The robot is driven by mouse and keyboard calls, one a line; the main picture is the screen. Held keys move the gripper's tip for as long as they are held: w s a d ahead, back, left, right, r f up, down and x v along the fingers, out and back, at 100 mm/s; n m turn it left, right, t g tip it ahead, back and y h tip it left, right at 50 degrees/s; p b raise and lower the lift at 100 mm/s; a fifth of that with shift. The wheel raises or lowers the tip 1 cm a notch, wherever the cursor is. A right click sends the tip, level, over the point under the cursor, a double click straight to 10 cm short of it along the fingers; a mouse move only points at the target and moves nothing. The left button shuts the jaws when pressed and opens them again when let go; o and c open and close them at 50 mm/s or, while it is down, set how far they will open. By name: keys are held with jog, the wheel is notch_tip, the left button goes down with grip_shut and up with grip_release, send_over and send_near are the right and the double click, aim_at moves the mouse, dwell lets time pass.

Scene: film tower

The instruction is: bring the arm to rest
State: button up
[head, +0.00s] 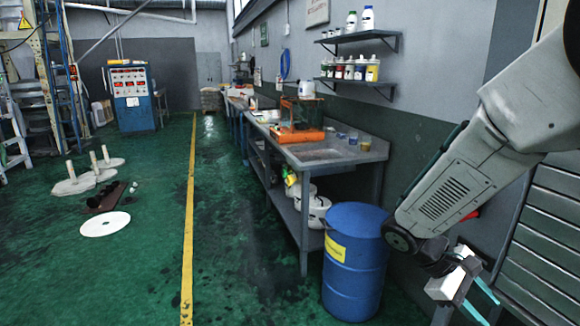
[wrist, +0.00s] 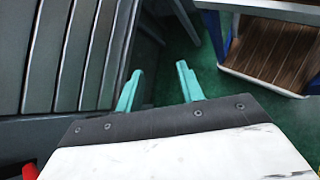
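My arm reaches in from the right in the head view and bends down beside the blue drum. My gripper (wrist: 158,90) shows in the wrist view with two teal fingers standing well apart.
A blue drum (head: 352,262) stands left of my arm. A grey workbench (head: 345,153) runs along the wall. The slatted cabinet (head: 545,240) is close on the right; its panels also show in the wrist view (wrist: 65,55). Green floor left of the yellow line (head: 188,215) is mostly open.

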jog(key=s+a+r+m+t+y, duration=0.5)
jog(key=s+a+r+t+y, duration=0.2)
jog(key=s+a+r, duration=0.4)
jog(key=shift+s+a+r+m+y, duration=0.45)
jog(key=shift+s+y, duration=0.25)
jog(key=shift+y, duration=0.2)
jog(key=shift+s, duration=0.1)
